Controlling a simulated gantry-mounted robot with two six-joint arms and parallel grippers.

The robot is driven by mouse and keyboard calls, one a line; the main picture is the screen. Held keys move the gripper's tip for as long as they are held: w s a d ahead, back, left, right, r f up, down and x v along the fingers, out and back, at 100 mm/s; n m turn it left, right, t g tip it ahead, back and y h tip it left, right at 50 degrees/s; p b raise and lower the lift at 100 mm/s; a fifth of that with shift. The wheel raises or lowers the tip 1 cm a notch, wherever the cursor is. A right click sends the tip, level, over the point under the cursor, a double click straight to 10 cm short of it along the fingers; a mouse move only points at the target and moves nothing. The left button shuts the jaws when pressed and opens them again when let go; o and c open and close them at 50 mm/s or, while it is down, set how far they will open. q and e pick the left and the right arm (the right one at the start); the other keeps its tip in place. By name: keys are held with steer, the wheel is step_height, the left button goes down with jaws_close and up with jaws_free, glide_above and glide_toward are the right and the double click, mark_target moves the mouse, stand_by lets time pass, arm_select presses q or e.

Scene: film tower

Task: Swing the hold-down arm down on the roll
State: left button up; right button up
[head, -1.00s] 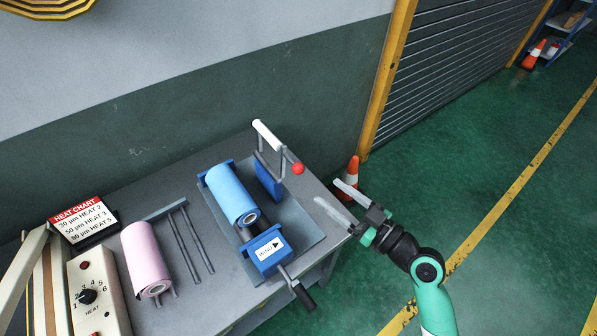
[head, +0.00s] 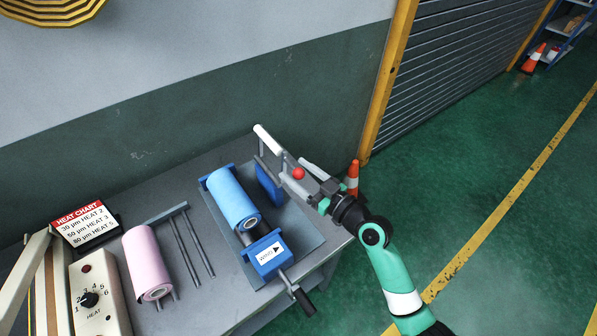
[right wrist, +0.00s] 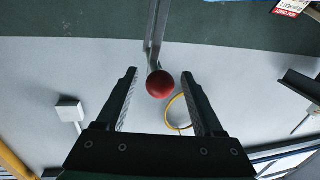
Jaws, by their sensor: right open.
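The hold-down arm (head: 278,152) stands raised at the blue bracket, with a white roller (head: 267,138) at its top and a red ball knob (head: 298,173). The blue roll (head: 233,196) lies on the winder (head: 271,255) to the left of the arm. My right gripper (head: 295,177) is open at the red knob. In the right wrist view the red knob (right wrist: 160,84) sits between the tips of the open fingers (right wrist: 161,92), with a gap on each side. My left gripper is not in view.
A pink roll (head: 147,262) lies beside a rack of grey rods (head: 192,243). The heat control box (head: 98,296) and heat chart (head: 83,219) are at the left. The winder's crank (head: 302,298) points to the front right. A cone (head: 353,172) stands behind the table.

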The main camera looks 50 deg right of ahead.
jaws_close()
stand_by(1.3)
